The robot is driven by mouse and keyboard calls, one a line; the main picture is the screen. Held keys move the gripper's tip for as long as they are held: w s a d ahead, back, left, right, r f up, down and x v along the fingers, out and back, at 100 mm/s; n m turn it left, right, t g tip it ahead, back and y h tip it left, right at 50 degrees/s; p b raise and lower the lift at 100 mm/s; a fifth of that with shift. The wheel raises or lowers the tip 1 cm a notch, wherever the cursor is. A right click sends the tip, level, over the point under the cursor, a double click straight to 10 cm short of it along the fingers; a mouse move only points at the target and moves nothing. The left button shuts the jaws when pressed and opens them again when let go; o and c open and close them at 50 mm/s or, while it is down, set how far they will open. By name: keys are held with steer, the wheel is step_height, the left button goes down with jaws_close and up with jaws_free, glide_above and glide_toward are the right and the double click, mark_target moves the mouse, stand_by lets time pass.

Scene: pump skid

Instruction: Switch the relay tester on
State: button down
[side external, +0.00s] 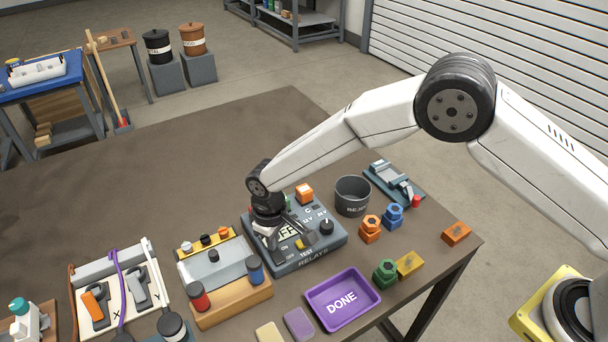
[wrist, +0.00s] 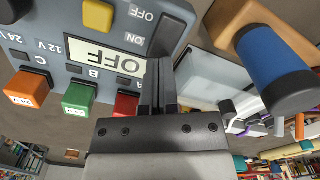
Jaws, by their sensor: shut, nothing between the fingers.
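The relay tester (side external: 318,250) is a grey box on the bench, marked TEST RELAYS. It also shows in the wrist view (wrist: 60,14), where its display (wrist: 105,58) reads OFF. ON and OFF labels stand beside the display, and a dark switch part (wrist: 170,35) shows next to them, partly behind the fingers. My gripper (side external: 273,243) is shut and empty, pointing down at the tester's left part. In the wrist view my fingertips (wrist: 168,62) are close to this switch; I cannot tell whether they touch it. The side view hides the switch behind my gripper.
Orange (wrist: 26,88), green (wrist: 78,97) and red (wrist: 125,104) blocks sit on the tester. A wooden stand with red and blue cylinders (side external: 256,270) is close at left. A grey bin (side external: 352,197) and purple DONE tray (side external: 343,298) are nearby.

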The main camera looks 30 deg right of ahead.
steer(key=shift+f, duration=0.7)
stand_by(0.6)
steer(key=shift+r, duration=3.5)
steer(key=shift+d+r, duration=0.3)
steer(key=shift+d, duration=0.3)
steer(key=s+d+r+m+t, duration=0.1)
steer(key=s+d+r, duration=0.2)
steer(key=d, duration=0.4)
steer(key=s+d+r+m, duration=0.2)
steer(key=s+d, duration=0.2)
steer(key=d, duration=0.3)
steer(key=s+d+r+m+t, duration=0.1)
steer(key=s+d+r, duration=0.2)
steer(key=d, duration=0.4)
steer(key=s+d+m, duration=0.2)
steer(key=s+d, duration=0.3)
steer(key=s, duration=0.3)
steer(key=shift+s+d+f+t, duration=0.2)
steer(key=shift+s+d+t, duration=0.1)
steer(key=shift+s, duration=0.05)
